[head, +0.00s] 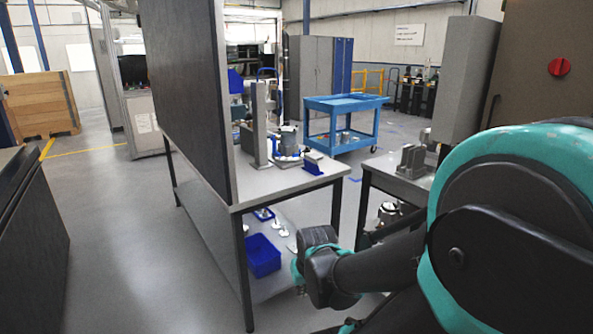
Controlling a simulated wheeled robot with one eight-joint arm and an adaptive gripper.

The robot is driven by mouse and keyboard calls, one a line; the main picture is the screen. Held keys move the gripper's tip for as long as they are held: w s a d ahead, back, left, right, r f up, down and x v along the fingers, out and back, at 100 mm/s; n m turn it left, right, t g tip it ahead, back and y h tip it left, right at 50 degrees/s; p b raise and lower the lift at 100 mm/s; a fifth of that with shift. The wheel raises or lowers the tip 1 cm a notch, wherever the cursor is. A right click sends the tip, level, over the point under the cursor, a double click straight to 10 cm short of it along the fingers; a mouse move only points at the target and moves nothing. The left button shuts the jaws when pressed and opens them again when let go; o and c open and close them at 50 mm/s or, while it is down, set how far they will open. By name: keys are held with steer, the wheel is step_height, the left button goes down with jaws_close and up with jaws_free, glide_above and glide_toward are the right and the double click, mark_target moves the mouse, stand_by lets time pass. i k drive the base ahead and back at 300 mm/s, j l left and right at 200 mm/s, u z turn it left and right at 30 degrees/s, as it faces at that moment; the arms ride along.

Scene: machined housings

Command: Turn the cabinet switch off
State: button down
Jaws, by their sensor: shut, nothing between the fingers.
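A red round switch (559,67) sits on the face of a dark brown-grey cabinet (525,70) at the upper right. The switch is small in the picture, and I cannot tell its turned position. My arm fills the lower right and hides the lower part of the cabinet. My gripper does not show in the head view, and nothing of mine is seen touching the switch.
A workbench (285,181) with a dark upright panel (188,75) stands in the middle, near my arm. A second bench (392,172) stands at the right. A blue cart (345,101) is behind. Grey floor (110,230) is open at the left.

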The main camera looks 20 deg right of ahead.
mark_target(558, 67)
steer(key=k+j+z, duration=0.1)
steer(key=z, duration=0.3)
steer(key=k+j+z, duration=0.15)
steer(key=z, duration=0.2)
steer(key=k+z, duration=0.15)
steer(key=z, duration=0.25)
steer(key=k+z, duration=0.15)
steer(key=z, duration=0.25)
steer(key=j+z, duration=0.3)
steer(key=i+j, duration=0.4)
steer(key=j, duration=0.15)
steer(key=i+j, duration=0.35)
steer(key=j, duration=0.2)
